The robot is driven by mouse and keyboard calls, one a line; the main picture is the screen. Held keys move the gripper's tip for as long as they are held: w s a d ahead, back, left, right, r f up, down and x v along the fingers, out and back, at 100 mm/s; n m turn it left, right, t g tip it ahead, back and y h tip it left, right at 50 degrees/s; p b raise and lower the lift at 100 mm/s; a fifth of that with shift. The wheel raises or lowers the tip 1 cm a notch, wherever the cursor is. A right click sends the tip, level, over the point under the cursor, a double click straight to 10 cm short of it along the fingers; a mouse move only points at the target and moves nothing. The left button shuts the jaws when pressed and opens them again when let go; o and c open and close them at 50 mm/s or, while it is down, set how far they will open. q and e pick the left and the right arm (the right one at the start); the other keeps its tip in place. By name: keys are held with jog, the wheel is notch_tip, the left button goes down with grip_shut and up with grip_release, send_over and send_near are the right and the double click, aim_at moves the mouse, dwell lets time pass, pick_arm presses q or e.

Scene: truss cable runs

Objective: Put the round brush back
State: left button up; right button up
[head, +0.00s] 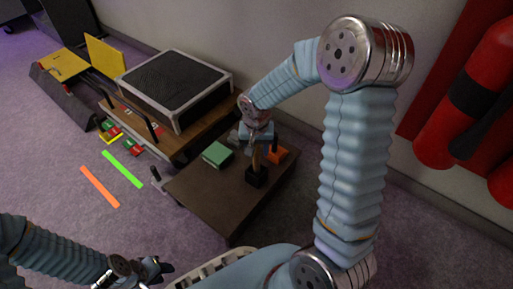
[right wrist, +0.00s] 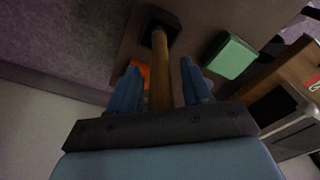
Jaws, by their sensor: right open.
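The round brush shows as an upright wooden handle (head: 256,160) on the brown low table, with a black block (head: 256,177) at its lower end. I cannot tell whether that block is the brush head or a holder. My right gripper (head: 258,146) is above the table, reaching down over the handle. In the right wrist view the handle (right wrist: 160,70) runs between the two open fingers (right wrist: 160,85), with gaps on both sides, down to the black block (right wrist: 160,22). My left gripper (head: 140,272) is low at the bottom left, away from the table; its jaws are unclear.
The brown table (head: 205,195) also bears a green block (head: 217,153) and an orange piece (head: 278,154) close to the brush. A wooden cart with a black-topped case (head: 175,85) stands behind left. Green (head: 122,169) and orange (head: 99,187) strips mark the floor. Red extinguishers (head: 470,100) hang right.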

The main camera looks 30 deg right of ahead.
jog(key=shift+r, duration=0.2)
notch_tip(320, 180, up, 12)
jog(key=p, duration=0.3)
jog(key=shift+s+a, duration=0.3)
jog(key=shift+s, duration=0.1)
jog(key=shift+f, duration=0.1)
dwell(0.7)
